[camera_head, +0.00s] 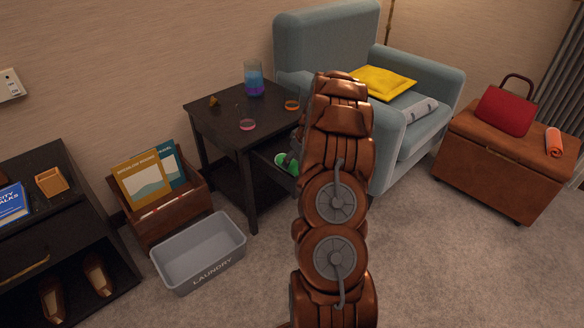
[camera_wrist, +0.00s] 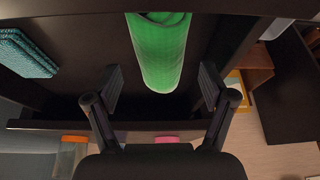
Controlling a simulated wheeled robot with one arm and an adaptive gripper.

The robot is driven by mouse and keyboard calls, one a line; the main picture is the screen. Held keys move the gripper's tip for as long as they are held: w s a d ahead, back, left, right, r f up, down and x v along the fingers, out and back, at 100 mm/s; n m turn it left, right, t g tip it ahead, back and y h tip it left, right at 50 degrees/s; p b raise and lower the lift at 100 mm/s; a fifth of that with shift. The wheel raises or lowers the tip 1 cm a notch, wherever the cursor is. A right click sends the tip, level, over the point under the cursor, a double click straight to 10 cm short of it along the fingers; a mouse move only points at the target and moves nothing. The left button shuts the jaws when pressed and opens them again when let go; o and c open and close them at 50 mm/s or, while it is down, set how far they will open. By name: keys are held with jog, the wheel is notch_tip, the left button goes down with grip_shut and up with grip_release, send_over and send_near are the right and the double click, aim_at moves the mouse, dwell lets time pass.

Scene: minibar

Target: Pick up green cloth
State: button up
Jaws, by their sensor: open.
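The green cloth is a rolled bundle; a small part of it (camera_head: 287,164) shows in the head view at the open drawer of the dark side table (camera_head: 222,108). In the wrist view the green cloth (camera_wrist: 162,50) runs from the top edge down toward the middle. My gripper (camera_wrist: 160,88) is open, with one dark finger on each side of the cloth's lower end. I see gaps between the cloth and both fingers. In the head view my arm hides much of the drawer.
A teal patterned item (camera_wrist: 26,55) lies left in the wrist view. The tabletop holds a blue-purple glass (camera_head: 253,79), an orange ring (camera_head: 292,105) and a pink ring (camera_head: 247,125). The armchair (camera_head: 322,48) stands close behind my arm. A laundry bin (camera_head: 199,254) sits on the floor.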

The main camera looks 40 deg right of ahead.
aim_at(293, 162)
jog(key=x, duration=0.4)
jog(key=shift+b, duration=0.3)
jog(key=c, duration=1.2)
jog(key=shift+r+p, duration=0.85)
jog(key=shift+r, duration=4.2)
jog(key=shift+c, duration=0.2)
